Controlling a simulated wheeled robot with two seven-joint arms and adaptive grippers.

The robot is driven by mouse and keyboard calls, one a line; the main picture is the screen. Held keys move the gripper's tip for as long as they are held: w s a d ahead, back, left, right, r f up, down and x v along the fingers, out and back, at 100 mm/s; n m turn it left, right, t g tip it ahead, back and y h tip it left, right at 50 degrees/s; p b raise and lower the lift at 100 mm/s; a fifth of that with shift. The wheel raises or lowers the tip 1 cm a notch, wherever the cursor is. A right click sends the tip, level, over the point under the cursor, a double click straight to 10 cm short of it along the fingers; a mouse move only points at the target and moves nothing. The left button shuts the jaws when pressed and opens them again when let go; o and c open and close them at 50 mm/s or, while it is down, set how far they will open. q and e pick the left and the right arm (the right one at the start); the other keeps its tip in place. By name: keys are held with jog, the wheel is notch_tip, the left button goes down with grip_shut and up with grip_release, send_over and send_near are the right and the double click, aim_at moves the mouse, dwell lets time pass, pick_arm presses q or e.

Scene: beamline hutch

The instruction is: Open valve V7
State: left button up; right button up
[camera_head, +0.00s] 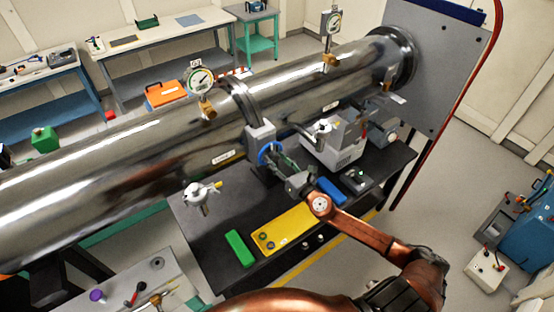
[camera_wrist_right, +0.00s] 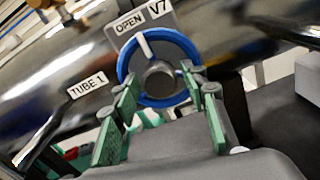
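Valve V7 is a blue handwheel (camera_head: 268,153) with a grey hub, on a grey block at the side of the large steel tube (camera_head: 120,160). In the right wrist view the blue handwheel (camera_wrist_right: 127,91) faces me, under a plate reading OPEN and V7 (camera_wrist_right: 143,24). A white mark on the wheel's upper rim points towards OPEN. My right gripper (camera_head: 274,158) is at the wheel. In the wrist view its green-padded fingers (camera_wrist_right: 160,90) are spread, their tips in front of the rim's two sides; contact cannot be told. My left gripper is not in view.
A black bench (camera_head: 215,252) below holds a yellow plate (camera_head: 285,228), a green block (camera_head: 239,248) and a grey instrument (camera_head: 338,142). Dial gauges (camera_head: 201,80) stand on the tube. A grey panel (camera_head: 437,70) closes off its far end.

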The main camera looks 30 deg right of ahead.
jog(key=shift+o, duration=0.6)
jog(key=shift+r, duration=0.1)
jog(key=s, duration=1.2)
jog(key=shift+d, duration=0.45)
